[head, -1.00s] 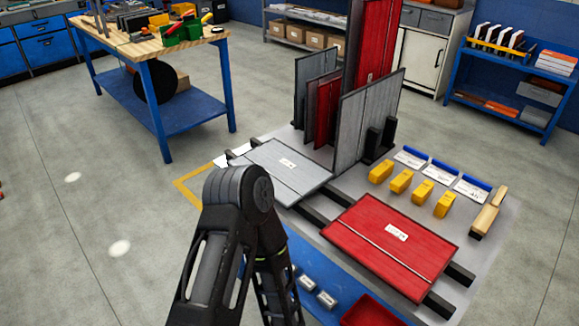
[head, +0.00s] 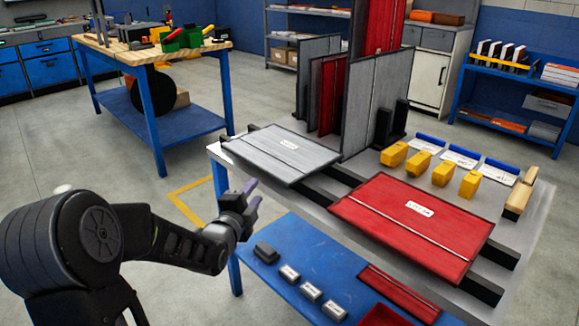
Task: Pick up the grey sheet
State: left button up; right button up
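A grey sheet (head: 275,158) with a small white label lies flat on dark rails at the left end of the table. More grey sheets stand upright behind it, a large one (head: 375,95) and a smaller one (head: 318,60). My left gripper (head: 256,194) is left of and in front of the flat grey sheet, near the table's front left edge and apart from the sheet. Its fingertips look parted, with nothing between them. My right gripper is out of view.
A red sheet (head: 410,238) lies flat on rails to the right. Yellow blocks (head: 419,164) and blue-topped cards (head: 460,158) sit behind it. A blue lower shelf (head: 290,250) holds small grey blocks. A wooden-topped workbench (head: 130,55) stands at the back left.

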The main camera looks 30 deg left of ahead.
aim_at(255, 167)
pick_arm(q)
jog(key=r, duration=0.1)
jog(key=a+r+m, duration=0.1)
jog(key=a+r+m+t, duration=0.1)
jog(key=r, duration=0.1)
jog(key=shift+s+y, duration=0.3)
jog(key=shift+y, duration=0.1)
jog(key=shift+w, duration=0.1)
jog(key=shift+x, duration=1.2)
jog(key=shift+w+f, duration=0.1)
jog(key=x, duration=0.5)
jog(key=shift+f+b, duration=0.2)
jog(key=shift+b, duration=0.15)
jog(key=shift+c, duration=0.3)
grip_shut()
